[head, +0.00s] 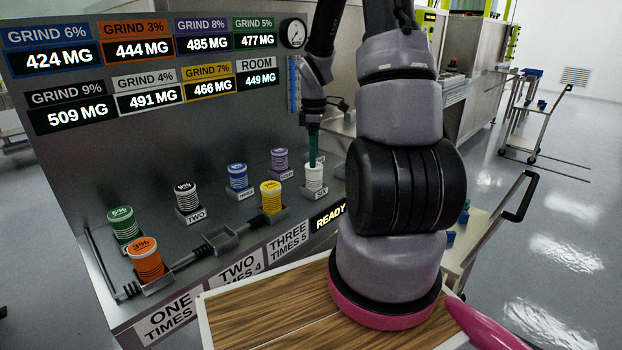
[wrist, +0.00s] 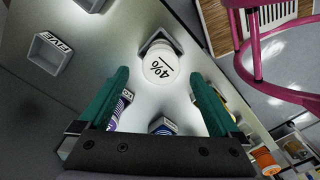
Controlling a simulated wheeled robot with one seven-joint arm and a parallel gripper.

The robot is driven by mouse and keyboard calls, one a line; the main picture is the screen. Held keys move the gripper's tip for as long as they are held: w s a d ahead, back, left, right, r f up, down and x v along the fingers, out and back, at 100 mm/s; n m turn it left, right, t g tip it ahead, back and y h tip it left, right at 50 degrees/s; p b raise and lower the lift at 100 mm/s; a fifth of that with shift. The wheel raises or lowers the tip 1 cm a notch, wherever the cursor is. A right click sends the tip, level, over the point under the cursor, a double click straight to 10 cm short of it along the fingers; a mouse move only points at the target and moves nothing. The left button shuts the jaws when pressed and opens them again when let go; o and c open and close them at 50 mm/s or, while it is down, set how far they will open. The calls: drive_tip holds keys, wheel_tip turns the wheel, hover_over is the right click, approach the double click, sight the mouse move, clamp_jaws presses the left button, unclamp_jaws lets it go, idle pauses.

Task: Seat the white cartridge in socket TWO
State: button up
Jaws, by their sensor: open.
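The white cartridge (head: 314,177), marked 4% in the wrist view (wrist: 160,68), stands upright in the holder labelled SIX. My gripper (head: 313,150) is above it, pointing down. In the wrist view my gripper's teal fingers (wrist: 159,78) are open, with the cartridge top in the gap between and just beyond their tips. Whether the fingers reach down beside it is hard to tell. Socket TWO (head: 226,238), above the label TWO TIMES 4, is an empty grey tray in the front row, between the orange and yellow cartridges.
The orange 3% cartridge (head: 145,259) and yellow cartridge (head: 271,197) sit in the front sockets. Green (head: 123,224), black (head: 187,196), blue (head: 237,176) and purple (head: 280,160) cartridges stand behind. Holder FIVE (wrist: 50,53) is empty. A sign (head: 328,215) reads READY.

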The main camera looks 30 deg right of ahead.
sight(314, 172)
wheel_tip(314, 172, down, 7)
idle(0.4)
clamp_jaws()
